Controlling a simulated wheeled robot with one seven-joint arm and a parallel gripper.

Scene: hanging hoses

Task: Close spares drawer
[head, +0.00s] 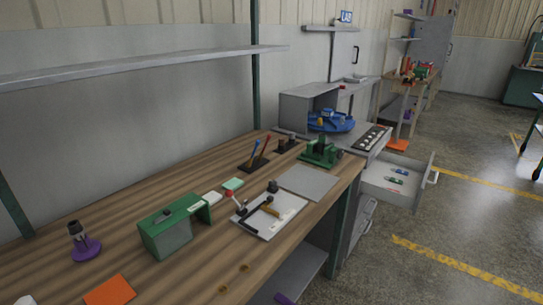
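An open drawer (391,189) sticks out to the right from a grey cabinet past the far end of the wooden workbench, in the head view. It has a light handle (434,178) on its front. No label shows that I can read. A lower closed front of the cabinet (362,226) shows partly, behind the bench leg. My gripper is not in view.
The wooden bench (215,175) fills the left and holds a green box (173,228), a white tray with tools (268,229) and a green vise (319,154). A blue round tray (331,121) stands on the cabinet. Open floor (470,225) lies right of the drawer.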

